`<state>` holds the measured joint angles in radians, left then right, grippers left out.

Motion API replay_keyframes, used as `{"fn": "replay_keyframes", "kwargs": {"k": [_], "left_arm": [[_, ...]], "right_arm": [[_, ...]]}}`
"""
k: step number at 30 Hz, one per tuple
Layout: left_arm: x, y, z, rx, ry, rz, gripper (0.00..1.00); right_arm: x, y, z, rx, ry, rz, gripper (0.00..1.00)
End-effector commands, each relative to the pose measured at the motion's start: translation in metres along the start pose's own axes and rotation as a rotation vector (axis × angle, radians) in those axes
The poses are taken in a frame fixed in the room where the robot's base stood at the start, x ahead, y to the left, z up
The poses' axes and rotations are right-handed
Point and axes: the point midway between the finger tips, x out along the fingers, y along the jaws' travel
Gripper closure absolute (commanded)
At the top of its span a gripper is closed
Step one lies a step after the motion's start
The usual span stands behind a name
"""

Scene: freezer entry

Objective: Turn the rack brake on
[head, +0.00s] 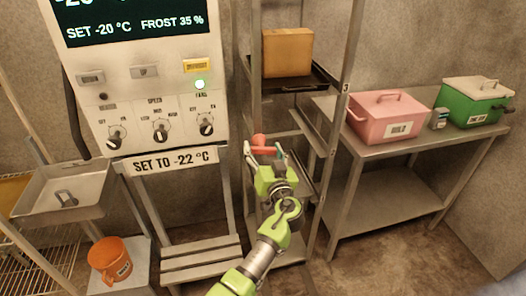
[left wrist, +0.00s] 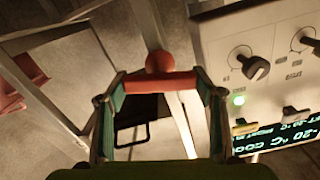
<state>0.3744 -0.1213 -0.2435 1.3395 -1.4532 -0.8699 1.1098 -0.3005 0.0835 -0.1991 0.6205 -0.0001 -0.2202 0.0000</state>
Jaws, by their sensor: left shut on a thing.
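The rack brake is a red lever (head: 259,141) with a rounded end, at the front post of the rack (head: 345,88) in the middle of the head view. My left gripper (head: 265,152) reaches up to it from below and is shut on it. In the left wrist view the red lever (left wrist: 160,82) lies crosswise between the two fingers, with its round red knob beyond. The fingers hide part of the lever in the head view. My right gripper is not in view.
A control panel (head: 146,98) with several knobs and a lit green lamp stands left of the rack. A box (head: 287,52) sits on a rack tray. A table (head: 388,152) at right bears a pink cooler (head: 380,122) and a green cooler (head: 462,103). An orange jug (head: 108,262) stands lower left.

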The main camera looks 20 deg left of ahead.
Motion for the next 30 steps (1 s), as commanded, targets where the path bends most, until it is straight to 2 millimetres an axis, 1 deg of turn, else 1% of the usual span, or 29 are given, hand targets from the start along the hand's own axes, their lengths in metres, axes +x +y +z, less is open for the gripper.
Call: {"fn": "replay_keyframes", "kwargs": {"k": [1,6,15,23,30], "left_arm": [[0.001,0.0,0.002,0.024,0.003,0.0,0.6],[0.001,0.001,0.002,0.15,0.003,-0.001,0.6],[0.001,0.001,0.001,0.432,0.004,-0.002,0.6],[0.001,0.002,0.0,0.68,0.003,-0.002,0.6],[0.001,0.002,-0.001,0.908,0.002,-0.004,0.6]], "right_arm": [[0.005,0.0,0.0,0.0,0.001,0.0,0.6],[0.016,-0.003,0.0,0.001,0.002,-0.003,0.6],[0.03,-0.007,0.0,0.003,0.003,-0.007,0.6],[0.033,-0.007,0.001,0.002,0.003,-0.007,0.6],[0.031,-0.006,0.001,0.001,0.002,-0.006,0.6]]}}
